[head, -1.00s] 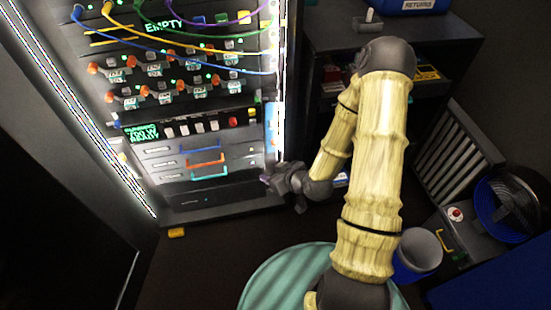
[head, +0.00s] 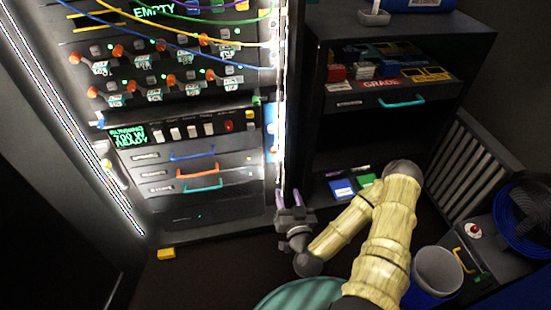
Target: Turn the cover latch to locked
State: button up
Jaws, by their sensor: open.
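My gripper (head: 289,198) is open and empty, low in front of the rack's right edge, its two purple-grey fingers pointing away toward the rack. My yellowish arm reaches it from the lower right. The lit equipment rack (head: 190,222) stands at left centre with rows of orange knobs, a green-lit display panel (head: 130,136) with switches, and drawers with blue, orange and teal handles. I cannot make out a cover latch or a trackball at this size. The gripper appears apart from the rack.
A dark cabinet (head: 405,35) on the right has an open shelf of small boxes and a teal-handled drawer (head: 402,103). A grey-rimmed blue bin (head: 437,272), a slatted panel and a fan stand at right. A yellow block (head: 166,253) lies on the floor.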

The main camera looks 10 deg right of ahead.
jog(key=b, duration=1)
send_near(275, 153)
jog(key=w+p, duration=0.2)
jog(key=w, duration=0.6)
jog(key=shift+w, duration=0.2)
dwell(0.3)
grip_shut()
